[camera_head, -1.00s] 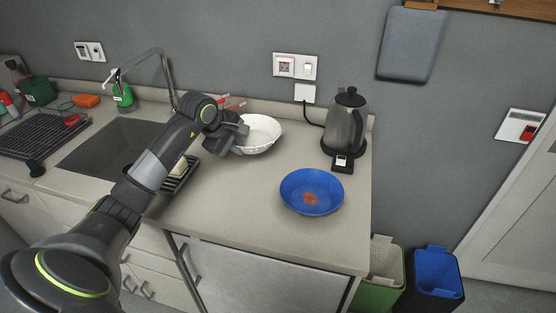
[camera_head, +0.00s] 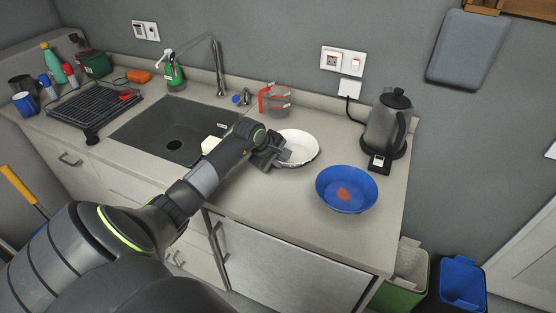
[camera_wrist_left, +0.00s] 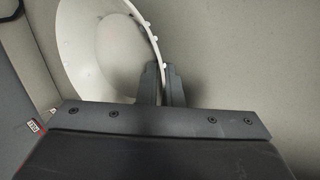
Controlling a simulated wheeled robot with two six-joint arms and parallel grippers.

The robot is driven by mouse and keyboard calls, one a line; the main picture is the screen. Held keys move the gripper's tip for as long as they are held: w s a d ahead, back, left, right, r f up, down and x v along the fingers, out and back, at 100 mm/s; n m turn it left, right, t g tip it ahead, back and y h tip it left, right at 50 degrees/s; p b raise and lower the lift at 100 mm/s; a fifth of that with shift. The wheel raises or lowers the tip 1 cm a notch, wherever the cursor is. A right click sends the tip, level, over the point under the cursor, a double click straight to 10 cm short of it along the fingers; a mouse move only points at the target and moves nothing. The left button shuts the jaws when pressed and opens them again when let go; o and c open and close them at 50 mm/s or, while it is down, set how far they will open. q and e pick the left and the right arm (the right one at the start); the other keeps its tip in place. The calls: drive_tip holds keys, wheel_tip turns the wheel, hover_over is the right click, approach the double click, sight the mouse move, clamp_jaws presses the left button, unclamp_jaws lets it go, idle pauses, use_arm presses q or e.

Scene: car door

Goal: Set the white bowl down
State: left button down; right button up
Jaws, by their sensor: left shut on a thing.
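The white bowl (camera_head: 299,147) is at the counter's middle in the head view, left of the blue bowl. My left gripper (camera_head: 279,154) is at its left side, shut on its rim. In the left wrist view the white bowl (camera_wrist_left: 98,45) fills the upper left, with its rim between the two fingers of my left gripper (camera_wrist_left: 164,72). The bowl is close to the counter; I cannot tell whether it touches. My right gripper is not in view.
A blue bowl (camera_head: 346,188) with an orange mark lies to the right. A kettle (camera_head: 388,124) stands behind it. A measuring jug (camera_head: 277,101) with a red handle stands behind the white bowl. The sink (camera_head: 170,131) is to the left. The counter (camera_head: 270,206) in front is clear.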

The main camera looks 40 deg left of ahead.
use_arm(q)
drive_tip(key=c, duration=1.9)
unclamp_jaws()
drive_tip(key=shift+r, duration=0.15)
